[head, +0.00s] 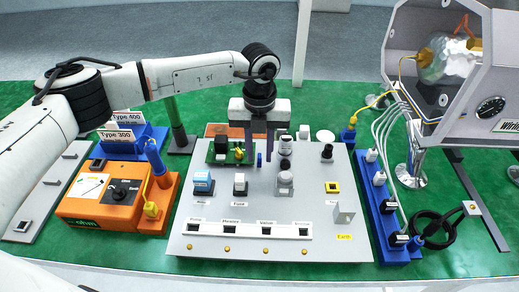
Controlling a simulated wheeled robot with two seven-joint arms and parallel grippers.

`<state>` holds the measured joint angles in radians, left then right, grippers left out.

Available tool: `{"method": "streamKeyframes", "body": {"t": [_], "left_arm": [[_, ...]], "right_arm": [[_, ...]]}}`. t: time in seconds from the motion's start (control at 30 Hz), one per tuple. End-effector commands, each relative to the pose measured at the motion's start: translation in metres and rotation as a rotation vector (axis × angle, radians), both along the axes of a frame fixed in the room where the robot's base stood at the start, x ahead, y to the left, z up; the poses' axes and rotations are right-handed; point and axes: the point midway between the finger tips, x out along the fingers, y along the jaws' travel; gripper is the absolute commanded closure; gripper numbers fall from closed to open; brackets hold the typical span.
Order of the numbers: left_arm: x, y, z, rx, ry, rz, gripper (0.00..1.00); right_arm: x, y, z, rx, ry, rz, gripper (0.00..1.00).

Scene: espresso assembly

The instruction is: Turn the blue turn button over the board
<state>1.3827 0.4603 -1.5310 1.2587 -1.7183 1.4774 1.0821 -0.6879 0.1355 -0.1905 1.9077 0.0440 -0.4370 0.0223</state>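The grey board (210,245) lies in the middle of the green table. A small blue piece (259,160), which looks like the blue turn button, stands on its upper part, just right of a small green circuit module (222,152). My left gripper (261,158) points down over this part of the board. Its two dark fingers are apart, and the blue piece shows between or just below their tips. I cannot tell whether either finger touches it. Nothing is seen held. My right gripper is not in view.
Black-and-grey knobs (285,180) stand close to the right of the fingers. An orange ohm meter (90,208) and blue bins (130,145) are at left. A blue power strip (383,215) with cables and a large grey machine housing (440,60) are at right.

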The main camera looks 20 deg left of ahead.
Motion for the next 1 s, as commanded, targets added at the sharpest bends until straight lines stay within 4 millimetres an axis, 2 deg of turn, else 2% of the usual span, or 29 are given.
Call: {"method": "streamKeyframes", "body": {"t": [0.07,0.2,0.67,1.0], "left_arm": [[0.0,0.0,0.0,0.0,0.0,0.0,0.77],[0.0,0.0,0.0,0.0,0.001,0.0,1.0],[0.0,0.001,0.0,0.0,0.001,-0.063,1.0],[0.0,0.002,-0.001,-0.001,0.0,-0.317,1.0]], "right_arm": [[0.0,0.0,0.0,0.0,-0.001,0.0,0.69],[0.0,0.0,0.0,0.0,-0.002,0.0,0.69],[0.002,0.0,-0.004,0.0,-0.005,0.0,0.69],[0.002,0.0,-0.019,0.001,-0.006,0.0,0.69]]}}
